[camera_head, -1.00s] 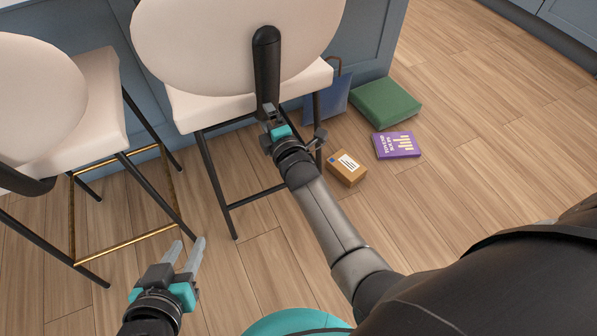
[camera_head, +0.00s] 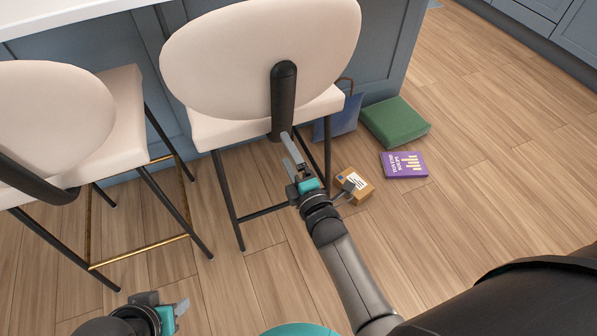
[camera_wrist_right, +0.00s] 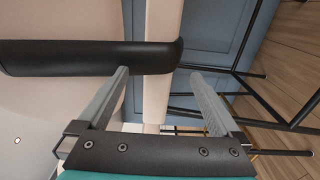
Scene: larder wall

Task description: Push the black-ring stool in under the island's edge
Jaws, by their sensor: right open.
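The black-ring stool (camera_head: 245,127) is the right-hand one, with a cream seat, cream oval back, black legs and a dark foot bar. It stands upright by the blue island (camera_head: 390,50), whose white top edge (camera_head: 85,13) shows at upper left. My right gripper (camera_head: 288,150) is open and empty at the lower end of the stool's black back post (camera_head: 284,95). In the right wrist view the post (camera_wrist_right: 90,57) crosses beyond the fingers (camera_wrist_right: 160,77); contact is unclear. My left gripper (camera_head: 165,303) is low at left, partly cut off, away from the stool.
A gold-ring stool (camera_head: 110,115) stands close on the left. On the floor at right are a blue bag (camera_head: 340,117), a green box (camera_head: 395,122), a purple box (camera_head: 404,164) and a small brown parcel (camera_head: 362,190) near the stool's right legs. Floor farther right is clear.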

